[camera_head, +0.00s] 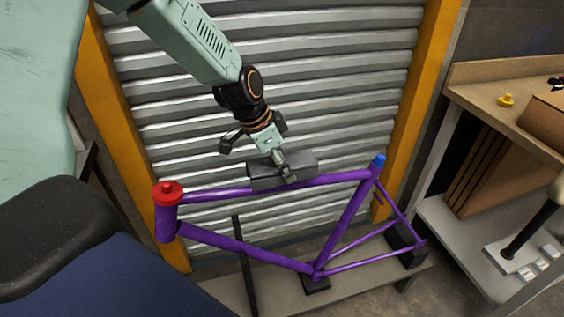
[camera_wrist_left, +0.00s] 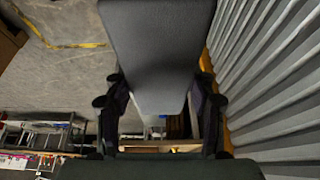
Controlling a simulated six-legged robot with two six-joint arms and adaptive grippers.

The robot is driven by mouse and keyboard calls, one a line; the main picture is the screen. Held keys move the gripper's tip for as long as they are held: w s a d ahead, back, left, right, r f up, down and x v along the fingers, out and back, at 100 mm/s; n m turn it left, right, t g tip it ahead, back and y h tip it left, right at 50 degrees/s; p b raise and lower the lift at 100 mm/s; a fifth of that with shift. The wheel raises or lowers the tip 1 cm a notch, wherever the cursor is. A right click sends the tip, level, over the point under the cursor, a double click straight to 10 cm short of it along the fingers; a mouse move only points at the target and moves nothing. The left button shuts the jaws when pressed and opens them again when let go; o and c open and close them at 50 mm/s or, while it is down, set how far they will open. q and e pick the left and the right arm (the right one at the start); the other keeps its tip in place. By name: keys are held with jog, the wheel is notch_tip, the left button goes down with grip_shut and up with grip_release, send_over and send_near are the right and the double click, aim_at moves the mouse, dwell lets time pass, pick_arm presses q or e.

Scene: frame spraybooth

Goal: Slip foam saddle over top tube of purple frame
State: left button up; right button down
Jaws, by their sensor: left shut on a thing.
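The purple frame (camera_head: 239,244) stands on a low bench, with a red cap at its left end and a blue cap on its seat tube. Its top tube (camera_head: 225,192) runs across, slightly rising to the right. The dark grey foam saddle (camera_head: 303,163) is at the middle of the top tube; whether it is seated around it or just above or behind it I cannot tell. My left gripper (camera_head: 285,172) is shut on the foam saddle. In the left wrist view the foam saddle (camera_wrist_left: 155,50) fills the space between the fingers. My right gripper is not in view.
A grey roller shutter (camera_head: 330,60) between yellow posts stands close behind the frame. The grey bench (camera_head: 350,283) carries the frame on dark supports. At the right is a wooden shelf (camera_head: 490,100) with a yellow item and a box. A dark-blue padded shape fills the lower left.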

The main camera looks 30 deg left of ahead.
pick_arm(q)
jog(key=shift+d+f, duration=0.1)
jog(key=shift+f, duration=0.35)
jog(key=shift+w+a+f+b, duration=0.1)
jog(key=shift+a+f+b, duration=0.25)
jog(key=shift+f+b, duration=0.25)
jog(key=shift+a+f+b, duration=0.3)
jog(key=shift+f+b, duration=0.15)
jog(key=shift+f, duration=0.15)
jog(key=shift+d+f+b, duration=0.5)
jog(key=shift+b, duration=0.2)
jog(key=shift+f, duration=0.15)
jog(key=shift+a+f, duration=0.2)
jog(key=shift+a, duration=0.1)
jog(key=shift+c, duration=0.3)
jog(key=shift+d+r, duration=0.1)
